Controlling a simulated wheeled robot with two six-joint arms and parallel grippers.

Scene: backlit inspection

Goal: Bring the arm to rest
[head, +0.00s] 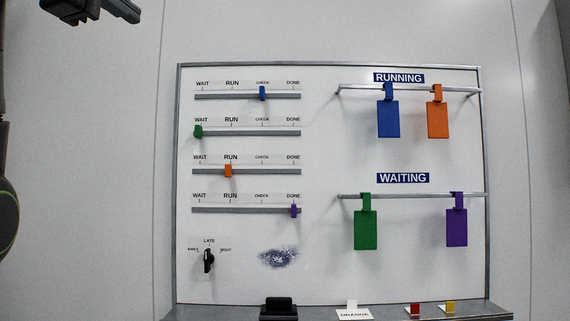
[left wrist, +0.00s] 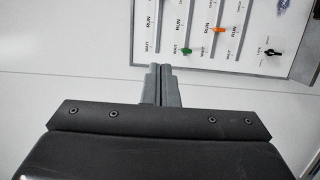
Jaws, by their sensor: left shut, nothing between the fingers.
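My left gripper (head: 124,10) is at the top left of the head view, partly cut off by the frame edge, in front of the plain wall and left of the whiteboard. In the left wrist view its two grey fingers (left wrist: 159,72) are together with nothing between them. They are clear of the board. My right gripper is not in view.
The whiteboard (head: 320,140) carries four sliders, a black knob (head: 209,260) and a purple smudge (head: 279,257). Blue and orange tags hang on the RUNNING rail, green and purple on WAITING. A ledge below holds a black block (head: 279,307) and small cards.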

